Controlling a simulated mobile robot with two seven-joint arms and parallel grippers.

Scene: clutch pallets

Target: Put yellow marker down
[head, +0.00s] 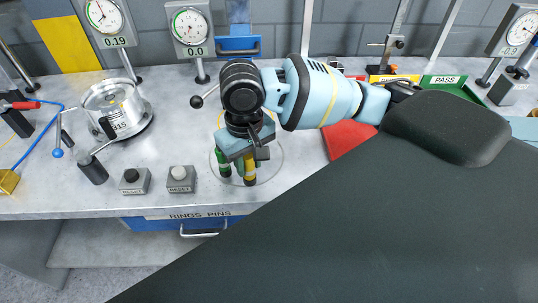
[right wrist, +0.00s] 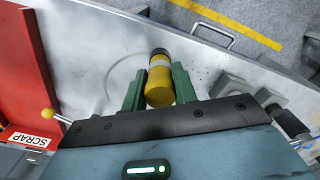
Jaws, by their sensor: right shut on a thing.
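The yellow marker (head: 250,170) is a short yellow cylinder with a dark end. My right gripper (head: 236,172) is shut on it, low over the bench. In the right wrist view the yellow marker (right wrist: 160,82) sits between the two green fingers of the gripper (right wrist: 160,90), with a pale band and a dark cap towards the bench. A faint circle (head: 277,172) on the bench surrounds the spot below the gripper. I cannot tell whether the marker's end touches the bench. My left gripper is not in view.
A round metal fixture (head: 116,107) is farther left. A red tray (head: 346,138) marked SCRAP in the wrist view and a green PASS tray (head: 452,88) lie to the right. Dial gauges stand behind.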

